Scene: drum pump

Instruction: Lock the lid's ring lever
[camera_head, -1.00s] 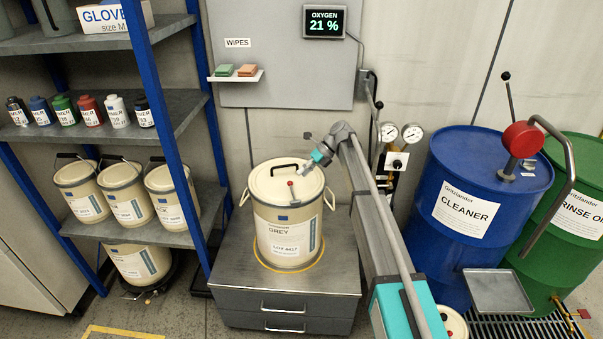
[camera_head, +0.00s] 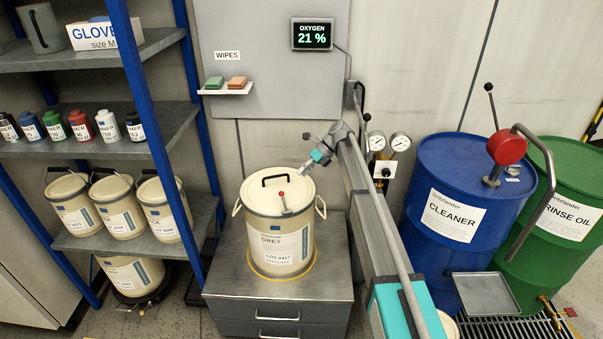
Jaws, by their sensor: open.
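The grey-label pail (camera_head: 280,245) stands upright on the drawer cabinet, with its cream lid (camera_head: 262,194) on top and a black handle on the lid. A grey ring (camera_head: 254,211) runs around the lid's edge. A small lever with a red knob (camera_head: 281,193) stands up near the front right of the lid. I cannot tell from this view whether the lever is locked. My gripper (camera_head: 304,172) is open and empty, above the lid's back right edge and up and right of the red knob, apart from it. Its fingertips are small and pale against the background.
The grey drawer cabinet (camera_head: 225,284) bears the pail. A shelf rack (camera_head: 160,60) with pails and bottles stands at left. A blue cleaner drum (camera_head: 425,250) and green drum (camera_head: 570,245) stand at right. Gauges (camera_head: 387,142) sit behind my arm.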

